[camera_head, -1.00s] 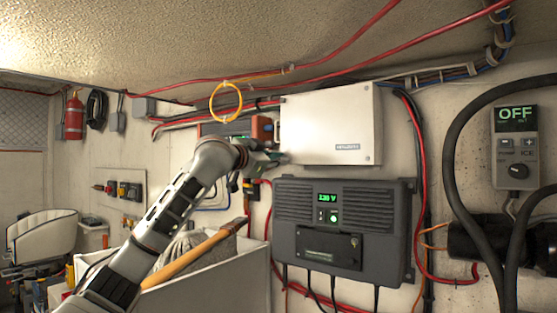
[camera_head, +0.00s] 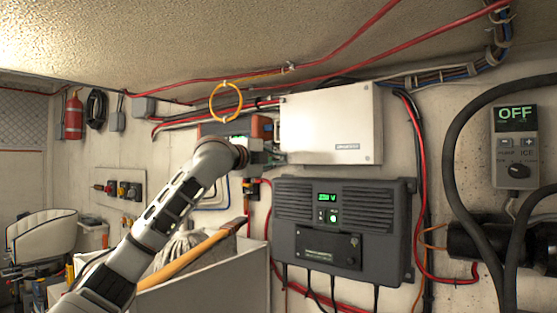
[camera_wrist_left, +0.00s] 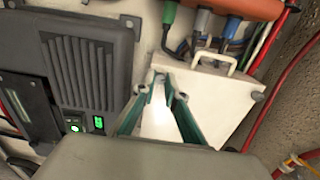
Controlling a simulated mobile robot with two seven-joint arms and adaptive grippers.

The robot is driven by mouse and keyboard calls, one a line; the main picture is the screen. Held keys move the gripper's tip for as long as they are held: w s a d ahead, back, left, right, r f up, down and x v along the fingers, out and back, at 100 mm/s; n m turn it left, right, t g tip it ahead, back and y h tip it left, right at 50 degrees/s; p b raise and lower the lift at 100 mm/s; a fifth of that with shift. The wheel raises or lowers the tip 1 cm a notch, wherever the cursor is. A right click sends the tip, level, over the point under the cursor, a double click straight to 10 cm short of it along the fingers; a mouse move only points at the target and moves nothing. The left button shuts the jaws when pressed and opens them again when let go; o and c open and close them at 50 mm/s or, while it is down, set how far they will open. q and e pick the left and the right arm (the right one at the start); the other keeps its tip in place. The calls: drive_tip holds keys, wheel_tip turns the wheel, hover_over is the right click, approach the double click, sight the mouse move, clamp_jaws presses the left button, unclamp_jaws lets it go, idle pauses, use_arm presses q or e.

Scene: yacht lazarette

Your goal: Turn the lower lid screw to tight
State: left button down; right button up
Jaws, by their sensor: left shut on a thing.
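The white lid box (camera_head: 330,125) is mounted on the wall above the dark charger, its front facing me. In the left wrist view the white box (camera_wrist_left: 215,100) is turned on its side, with a small upper screw (camera_wrist_left: 258,96) at its edge. My left gripper (camera_head: 274,158) is at the lower left edge of the box. In the left wrist view its fingertips (camera_wrist_left: 163,84) are closed together at the lower screw's place, and they mostly hide that screw. My right gripper is not in view.
The dark charger (camera_head: 345,230) with a green display is just below. An orange-sided unit (camera_head: 262,128) and cables sit close beside the gripper. A wooden handle (camera_head: 190,258) rises from a white bin (camera_head: 240,285) under my arm. Thick black hoses (camera_head: 458,190) are at right.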

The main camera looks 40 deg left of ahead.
use_arm(q)
drive_tip(key=shift+m, duration=1.5)
drive_tip(key=c, duration=2)
unclamp_jaws()
drive_tip(key=shift+c, duration=0.2)
drive_tip(key=s+d, duration=0.1)
drive_tip(key=s, duration=1.1)
drive_tip(key=shift+d, duration=0.2)
